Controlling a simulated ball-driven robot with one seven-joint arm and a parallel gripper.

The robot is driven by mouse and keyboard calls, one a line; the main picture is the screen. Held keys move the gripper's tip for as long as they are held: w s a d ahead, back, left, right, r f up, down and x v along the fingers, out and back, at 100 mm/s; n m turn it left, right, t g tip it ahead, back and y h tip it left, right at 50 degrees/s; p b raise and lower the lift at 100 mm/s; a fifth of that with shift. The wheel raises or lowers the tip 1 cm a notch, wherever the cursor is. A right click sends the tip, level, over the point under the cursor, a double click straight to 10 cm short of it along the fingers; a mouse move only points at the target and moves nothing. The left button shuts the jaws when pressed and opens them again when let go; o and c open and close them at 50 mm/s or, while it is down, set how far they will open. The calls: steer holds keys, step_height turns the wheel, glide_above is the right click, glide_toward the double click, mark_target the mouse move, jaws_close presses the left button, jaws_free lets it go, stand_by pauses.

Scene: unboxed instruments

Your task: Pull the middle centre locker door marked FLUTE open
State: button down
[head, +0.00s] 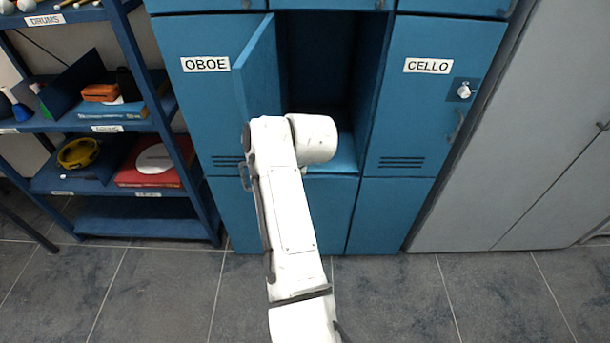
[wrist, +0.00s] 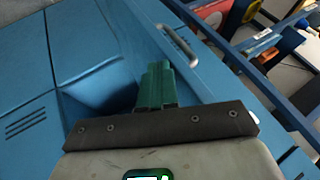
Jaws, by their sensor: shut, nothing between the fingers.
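The middle centre locker door (head: 260,78) stands open in the head view, swung out to the left beside the OBOE door. Its inner face shows; no FLUTE label is visible. The dark locker interior (head: 325,75) is exposed. In the wrist view the open door (wrist: 125,42) runs diagonally, with its metal handle (wrist: 180,45) on the side facing the shelf. My gripper (wrist: 157,68) has its green fingers together and empty, near the inner side of the door. I cannot tell if they touch it. In the head view my arm hides the gripper and the door's lower part.
The closed OBOE door (head: 200,90) is to the left and the closed CELLO door (head: 430,100) to the right. A blue shelf rack (head: 150,228) with instruments stands at the left. Grey cabinets (head: 525,130) stand at the right. The tiled floor (head: 400,300) in front is clear.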

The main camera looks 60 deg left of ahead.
steer(key=shift+m, duration=0.3)
steer(key=shift+s+a, duration=0.45)
steer(key=shift+s, duration=0.35)
steer(key=shift+s+a, duration=0.5)
steer(key=shift+s, duration=0.25)
steer(key=shift+s+a, duration=0.45)
steer(key=shift+s, duration=0.35)
steer(key=shift+s+a, duration=0.1)
steer(key=w+d+r, duration=0.4)
steer(key=d+r, duration=0.4)
steer(key=d, duration=0.1)
steer(key=shift+w+d, duration=0.15)
steer(key=shift+w, duration=0.25)
